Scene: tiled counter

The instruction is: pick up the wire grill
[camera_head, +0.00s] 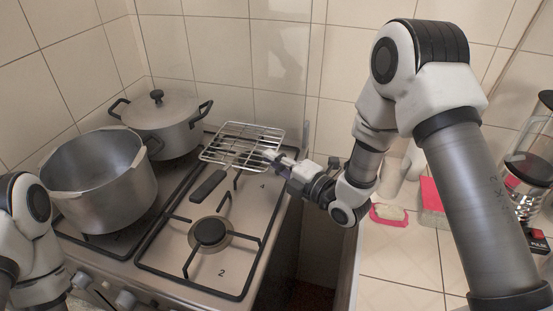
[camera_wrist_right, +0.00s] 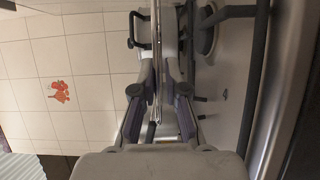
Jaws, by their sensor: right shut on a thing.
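The wire grill (camera_head: 232,147) is a silver rack with a dark handle (camera_head: 208,187). It is at the back right of the stove, over the rear burner area, and looks slightly tilted. My right gripper (camera_head: 272,157) is at the grill's right edge and shut on it. In the right wrist view the grill shows edge-on as thin metal bars (camera_wrist_right: 156,60) between the fingers of my right gripper (camera_wrist_right: 160,92). I cannot tell whether the grill touches the stove. My left arm shows at the lower left, but its gripper is out of view.
An open pot (camera_head: 100,205) and a lidded pot (camera_head: 165,125) stand on the stove's left side. The front right burner (camera_head: 209,232) is bare. A blender (camera_head: 535,150), a red-edged container (camera_head: 432,200) and a pink-edged item (camera_head: 388,214) are on the counter at right.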

